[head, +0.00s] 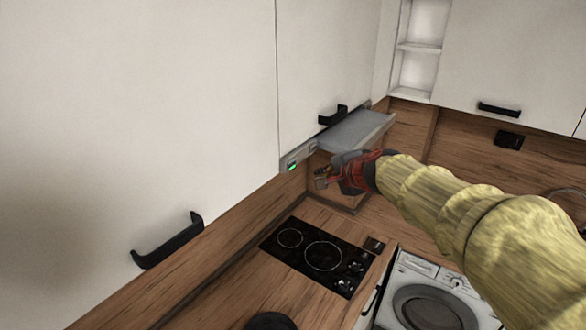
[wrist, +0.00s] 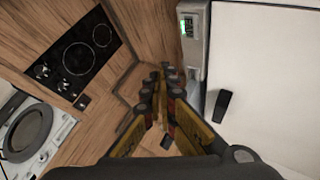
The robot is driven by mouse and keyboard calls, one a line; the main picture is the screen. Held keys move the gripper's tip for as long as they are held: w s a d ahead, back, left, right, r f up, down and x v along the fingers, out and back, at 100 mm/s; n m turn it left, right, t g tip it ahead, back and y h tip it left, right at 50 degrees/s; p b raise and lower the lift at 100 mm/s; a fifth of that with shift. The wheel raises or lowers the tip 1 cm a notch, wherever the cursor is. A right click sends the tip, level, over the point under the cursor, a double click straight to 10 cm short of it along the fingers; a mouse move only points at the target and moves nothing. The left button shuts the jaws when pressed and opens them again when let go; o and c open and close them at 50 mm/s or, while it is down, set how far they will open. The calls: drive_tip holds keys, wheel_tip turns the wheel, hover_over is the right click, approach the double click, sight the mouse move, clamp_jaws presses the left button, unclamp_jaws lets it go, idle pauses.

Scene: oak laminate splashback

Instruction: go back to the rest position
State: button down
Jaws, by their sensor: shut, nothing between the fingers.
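My gripper (head: 322,179) is at the end of my yellow-sleeved arm, which reaches in from the right in the head view. It is just below the grey range hood (head: 355,132) and above the counter behind the black hob (head: 318,256). In the wrist view the two fingers of my gripper (wrist: 166,72) are close together, with nothing held between them. The hood's front edge with a green display (wrist: 187,28) is to the right of the fingers there.
White upper cabinets with black handles (head: 168,240) fill the left. A washing machine (head: 428,296) stands under the counter at the lower right. An open shelf (head: 418,46) and another cabinet (head: 510,60) are at the back. A dark round object (head: 270,321) is at the bottom edge.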

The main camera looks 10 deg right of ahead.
drive_tip(key=s+f+n+g+h+b, duration=0.1)
drive_tip(key=s+f+n+g+b, duration=0.2)
drive_tip(key=s+f+n+b, duration=0.4)
drive_tip(key=s+f+n+g+h+b, duration=0.1)
drive_tip(key=s+f+n+b, duration=0.6)
drive_tip(key=s+f+b, duration=1.2)
drive_tip(key=s+f+g, duration=0.1)
drive_tip(key=s+f, duration=0.8)
drive_tip(key=shift+a+f+n+g, duration=0.25)
drive_tip(key=shift+a+n+g, duration=0.05)
drive_tip(key=shift+a+g, duration=0.1)
